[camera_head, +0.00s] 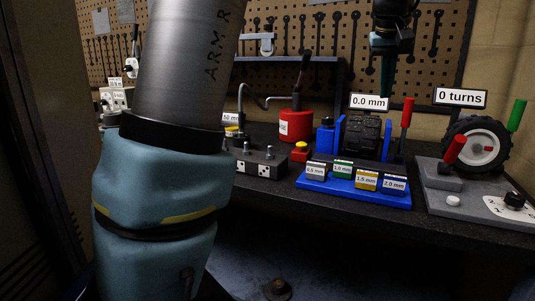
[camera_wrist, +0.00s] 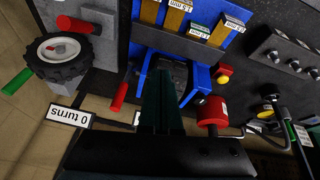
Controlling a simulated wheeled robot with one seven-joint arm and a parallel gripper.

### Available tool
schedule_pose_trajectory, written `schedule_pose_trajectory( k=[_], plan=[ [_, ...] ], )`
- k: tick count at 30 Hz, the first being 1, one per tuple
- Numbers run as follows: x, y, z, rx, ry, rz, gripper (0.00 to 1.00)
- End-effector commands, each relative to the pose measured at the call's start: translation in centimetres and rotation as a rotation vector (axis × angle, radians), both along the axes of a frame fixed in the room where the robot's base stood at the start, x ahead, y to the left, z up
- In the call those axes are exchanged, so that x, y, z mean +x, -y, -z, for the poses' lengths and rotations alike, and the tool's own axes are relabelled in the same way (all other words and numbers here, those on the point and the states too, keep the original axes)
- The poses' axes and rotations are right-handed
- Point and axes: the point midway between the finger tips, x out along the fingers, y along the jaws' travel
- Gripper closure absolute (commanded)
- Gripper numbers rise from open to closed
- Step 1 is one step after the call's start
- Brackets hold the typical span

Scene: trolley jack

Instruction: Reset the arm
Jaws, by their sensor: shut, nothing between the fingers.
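My gripper (camera_head: 385,92) hangs at the upper right of the head view, pointing down above the back of the bench. Its dark teal fingers are together and empty. In the wrist view the gripper (camera_wrist: 164,78) points at the blue stand (camera_wrist: 195,50) with a black block between its posts. In the head view the black block (camera_head: 362,132) stands below and left of the fingers, under a "0.0 mm" sign (camera_head: 369,102). A red-handled lever (camera_head: 406,112) stands just right of it. The fingers appear apart from these things, though the exact gap is unclear.
A blue tray (camera_head: 325,185) with labelled blocks lies in front. A wheel (camera_head: 477,143) with red and green handles stands right, under a "0 turns" sign (camera_head: 460,97). A red cylinder (camera_head: 296,125) and a dark box with studs (camera_head: 258,164) stand left. A pegboard (camera_head: 345,35) is behind.

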Motion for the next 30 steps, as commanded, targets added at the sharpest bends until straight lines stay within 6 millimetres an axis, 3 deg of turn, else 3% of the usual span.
schedule_pose_trajectory(
  k=[8, 11, 15, 17, 21, 24, 30],
  plan=[
    [1.6, -6.0, 4.7, 0.04, -0.033, -0.024, 1.0],
    [1.9, -9.2, 7.2, 0.059, -0.052, -0.036, 1.0],
    [1.3, -15.4, 11.7, 0.086, -0.091, -0.062, 1.0],
    [0.4, -18.9, 14.0, 0.099, -0.112, -0.078, 1.0],
    [-3.4, -26.3, 19.1, 0.12, -0.161, -0.113, 1.0],
    [-6.6, -30.0, 21.9, 0.13, -0.19, -0.133, 1.0],
    [-11.1, -33.6, 24.7, 0.137, -0.223, -0.155, 1.0]
  ],
)
